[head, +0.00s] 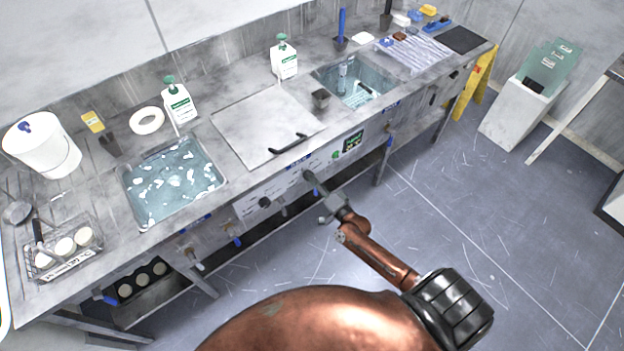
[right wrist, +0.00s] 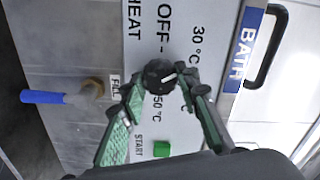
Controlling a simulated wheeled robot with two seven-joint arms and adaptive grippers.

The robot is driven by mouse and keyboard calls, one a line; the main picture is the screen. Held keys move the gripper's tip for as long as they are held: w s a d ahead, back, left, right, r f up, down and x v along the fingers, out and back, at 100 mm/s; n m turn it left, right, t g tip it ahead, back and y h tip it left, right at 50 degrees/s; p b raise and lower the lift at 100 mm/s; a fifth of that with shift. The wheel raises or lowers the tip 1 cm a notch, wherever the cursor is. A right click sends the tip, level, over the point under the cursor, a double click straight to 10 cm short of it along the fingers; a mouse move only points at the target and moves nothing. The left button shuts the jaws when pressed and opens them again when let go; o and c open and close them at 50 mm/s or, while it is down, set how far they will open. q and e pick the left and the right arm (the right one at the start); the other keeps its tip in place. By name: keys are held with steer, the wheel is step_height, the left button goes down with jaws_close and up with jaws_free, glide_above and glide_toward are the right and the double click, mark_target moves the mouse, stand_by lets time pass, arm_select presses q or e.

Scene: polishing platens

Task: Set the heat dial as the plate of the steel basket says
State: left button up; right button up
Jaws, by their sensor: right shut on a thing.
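The heat dial (right wrist: 156,71) is a round black knob with a white mark, on a pale panel in the right wrist view. Its mark points right, between the "30 °C" label and a label partly hidden by a finger. "OFF" and "50 °C" also show. My right gripper (right wrist: 166,80) has its green-padded fingers shut on the dial; in the head view it (head: 309,175) is at the bench front and covers the dial. The steel basket (head: 85,262) holds white discs at the left end of the bench. Its white plate (head: 68,266) has dark writing too small to read. My left gripper is out of view.
A green start button (right wrist: 162,149) and a blue-handled tap (right wrist: 45,97) are close to my fingers. Another black knob (head: 265,203) is left of my gripper. A lid with a black handle (head: 288,143) lies above; water-filled sinks flank it. The floor in front is clear.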

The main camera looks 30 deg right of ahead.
stand_by(0.3)
steer(key=o, duration=1.2)
steer(key=shift+c, duration=0.2)
steer(key=s+d, duration=0.1)
steer(key=s, duration=1.1)
